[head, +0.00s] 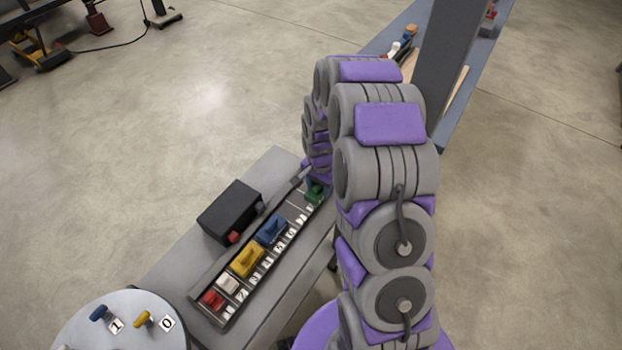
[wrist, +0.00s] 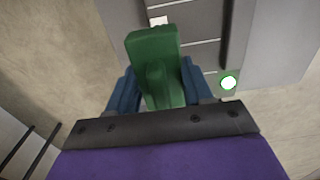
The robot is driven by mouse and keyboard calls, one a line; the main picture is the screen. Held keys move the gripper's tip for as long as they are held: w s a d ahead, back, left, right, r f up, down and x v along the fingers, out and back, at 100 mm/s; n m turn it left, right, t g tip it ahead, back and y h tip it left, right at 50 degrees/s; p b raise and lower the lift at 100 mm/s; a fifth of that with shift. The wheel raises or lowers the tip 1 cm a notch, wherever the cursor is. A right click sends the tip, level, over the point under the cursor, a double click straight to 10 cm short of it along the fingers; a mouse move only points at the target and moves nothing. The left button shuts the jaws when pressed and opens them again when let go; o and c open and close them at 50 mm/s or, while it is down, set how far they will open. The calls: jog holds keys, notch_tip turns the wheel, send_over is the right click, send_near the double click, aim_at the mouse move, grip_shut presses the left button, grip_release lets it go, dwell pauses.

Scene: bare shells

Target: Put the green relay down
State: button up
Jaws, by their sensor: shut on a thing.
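The green relay (head: 315,191) is at the far end of the numbered rail (head: 262,251) in the head view. In the wrist view, the green relay (wrist: 153,62) stands between the two blue fingers of my gripper (wrist: 160,92), which is shut on it. A grey slotted surface lies beneath and beyond it. I cannot tell whether the relay touches the rail. My gripper is partly hidden behind my arm in the head view. Blue (head: 270,230), yellow (head: 247,260), white (head: 228,283) and red (head: 212,299) relays sit along the rail towards the near end.
A black box (head: 230,211) with a red part stands left of the rail on the grey bench (head: 165,276). A round table (head: 75,335) with blue and yellow pieces and number labels is at the lower left. A long blue-grey bench (head: 448,118) lies behind my arm.

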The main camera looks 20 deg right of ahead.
jog(key=w, duration=0.5)
jog(key=w+d+b, duration=0.1)
jog(key=w, duration=0.1)
jog(key=shift+w+f, duration=0.15)
jog(key=shift+f, duration=0.25)
notch_tip(320, 180, down, 4)
jog(key=shift+w+r+b, duration=0.15)
jog(key=shift+r+b, duration=0.05)
jog(key=shift+b, duration=0.5)
jog(key=shift+r, duration=0.1)
jog(key=o, duration=1.1)
